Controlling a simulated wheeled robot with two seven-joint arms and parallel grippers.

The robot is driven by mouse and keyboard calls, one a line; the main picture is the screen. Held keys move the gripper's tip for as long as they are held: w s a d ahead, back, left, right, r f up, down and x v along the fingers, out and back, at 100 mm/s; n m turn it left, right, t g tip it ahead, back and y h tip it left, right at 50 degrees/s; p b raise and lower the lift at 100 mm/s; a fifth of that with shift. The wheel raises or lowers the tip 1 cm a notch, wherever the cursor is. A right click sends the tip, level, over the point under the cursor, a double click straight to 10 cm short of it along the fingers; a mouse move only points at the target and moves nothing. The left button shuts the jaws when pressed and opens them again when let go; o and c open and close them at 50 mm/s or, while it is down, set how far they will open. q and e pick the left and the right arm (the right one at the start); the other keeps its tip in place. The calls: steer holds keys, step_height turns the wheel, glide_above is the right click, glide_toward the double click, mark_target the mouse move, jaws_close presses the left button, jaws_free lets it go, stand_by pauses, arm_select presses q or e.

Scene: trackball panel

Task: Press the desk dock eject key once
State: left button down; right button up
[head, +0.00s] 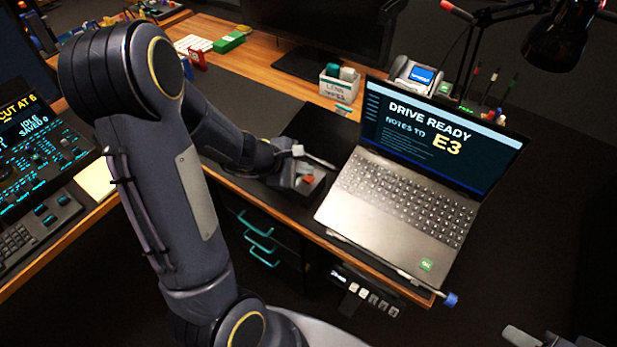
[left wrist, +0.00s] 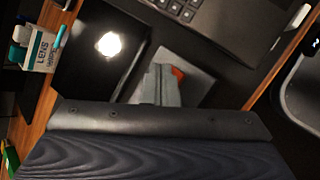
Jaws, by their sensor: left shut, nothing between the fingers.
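The desk dock (head: 318,186) is a small grey box on the desk, left of the laptop, partly hidden by my left gripper. Its orange-red key (head: 308,179) shows beside the fingers. In the left wrist view the dock (left wrist: 200,78) is a grey plate and the key (left wrist: 178,72) peeks out at the right of the fingertips. My left gripper (head: 298,172) is shut and empty, over the dock right beside the key. In the left wrist view its fingers (left wrist: 160,84) cover part of the dock. I cannot tell whether they touch the key.
An open laptop (head: 400,190) reading "DRIVE READY" stands right of the dock. A white lens wipes box (head: 338,88) is behind. A dark flat panel (head: 312,128) lies behind the dock. A grey part at the lower right edge looks like my right gripper (head: 522,336), mostly cut off.

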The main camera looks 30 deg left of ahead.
mark_target(304, 179)
arm_select(q)
steer(key=shift+f, duration=0.3)
steer(key=shift+f+b, duration=0.4)
steer(key=shift+b, duration=0.35)
stand_by(0.4)
steer(key=shift+r, duration=0.1)
steer(key=shift+r+p, duration=0.7)
steer(key=shift+r, duration=0.05)
step_height(304, 179, up, 5)
steer(key=p, duration=0.4)
stand_by(0.9)
